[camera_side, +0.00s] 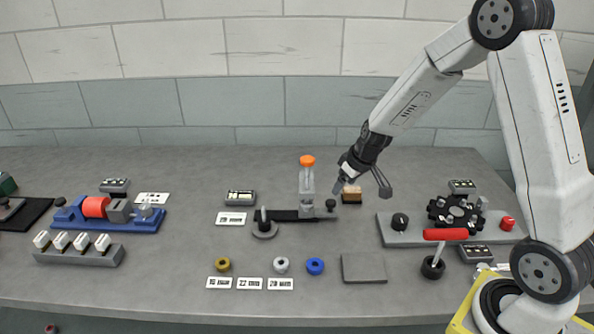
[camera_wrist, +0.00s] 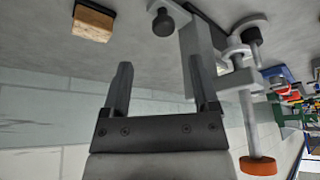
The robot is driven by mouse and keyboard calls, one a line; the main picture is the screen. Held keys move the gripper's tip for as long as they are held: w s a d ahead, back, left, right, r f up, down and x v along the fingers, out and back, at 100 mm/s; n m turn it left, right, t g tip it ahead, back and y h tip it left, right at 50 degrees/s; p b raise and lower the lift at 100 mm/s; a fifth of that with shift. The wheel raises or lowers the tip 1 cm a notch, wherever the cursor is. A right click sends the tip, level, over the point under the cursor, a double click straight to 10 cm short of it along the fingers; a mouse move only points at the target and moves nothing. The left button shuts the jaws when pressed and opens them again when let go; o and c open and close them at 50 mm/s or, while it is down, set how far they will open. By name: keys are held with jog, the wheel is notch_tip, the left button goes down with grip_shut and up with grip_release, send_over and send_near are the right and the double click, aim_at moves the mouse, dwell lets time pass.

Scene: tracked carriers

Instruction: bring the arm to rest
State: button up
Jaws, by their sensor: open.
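My gripper (camera_side: 363,186) is open and empty above the grey table (camera_side: 180,180), its fingers spread. In the side view it is just right of the clear upright piece with the orange cap (camera_side: 307,160) and over a small tan block (camera_side: 352,194). In the wrist view the two fingers (camera_wrist: 160,85) stand apart with nothing between them. The tan block (camera_wrist: 93,20) lies beyond them at the upper left, and the orange cap (camera_wrist: 258,166) is at the lower right. My gripper appears apart from both; the exact gap cannot be told.
A black-and-grey fixture (camera_side: 264,225) stands under the capped piece. Blue (camera_side: 315,266), white and yellow rings lie in front beside labels. A grey plate (camera_side: 363,268) lies near the front edge. A red-handled lever (camera_side: 445,234) and a black rotary unit (camera_side: 455,213) stand at the right.

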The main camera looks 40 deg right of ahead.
jog(key=shift+s+a+r, duration=0.1)
dwell(0.3)
jog(key=s+a+r+g, duration=0.2)
jog(key=s+a+r, duration=0.1)
jog(key=s+a, duration=0.9)
jog(key=s, duration=0.3)
jog(key=shift+s, duration=0.35)
dwell(0.8)
